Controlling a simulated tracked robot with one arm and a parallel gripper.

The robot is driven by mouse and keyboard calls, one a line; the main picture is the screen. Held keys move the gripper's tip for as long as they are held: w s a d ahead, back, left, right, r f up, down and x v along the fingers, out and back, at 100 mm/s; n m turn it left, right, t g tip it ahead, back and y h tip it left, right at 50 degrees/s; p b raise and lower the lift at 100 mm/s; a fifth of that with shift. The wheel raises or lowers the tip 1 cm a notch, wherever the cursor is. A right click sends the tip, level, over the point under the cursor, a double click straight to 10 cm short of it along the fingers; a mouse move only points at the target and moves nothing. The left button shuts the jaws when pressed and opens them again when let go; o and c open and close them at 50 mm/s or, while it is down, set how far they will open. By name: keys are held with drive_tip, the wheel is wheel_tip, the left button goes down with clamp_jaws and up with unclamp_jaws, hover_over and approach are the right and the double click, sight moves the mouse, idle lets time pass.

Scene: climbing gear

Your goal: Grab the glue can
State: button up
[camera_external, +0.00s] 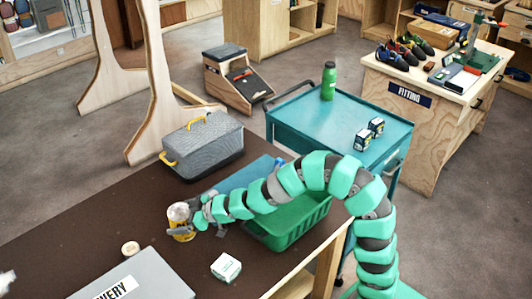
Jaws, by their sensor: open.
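A small yellow can with a pale top (179,212), which looks like the glue can, stands on the dark brown tabletop (85,240). My gripper (181,231) is at the can, its grey fingers low beside it. The gripper is open. My green segmented arm reaches in from the right and hides part of the can's right side. I cannot tell whether the fingers touch the can.
A green basket (290,232) and a grey box with yellow handles (202,146) stand behind. A small white box (226,267), a tape roll (130,248) and a grey case (138,280) are in front. A teal cart (300,108) holds a green bottle (328,82).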

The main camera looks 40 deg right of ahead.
drive_tip(key=c, duration=1.4)
drive_tip(key=shift+c, duration=0.2)
drive_tip(key=shift+r, duration=0.1)
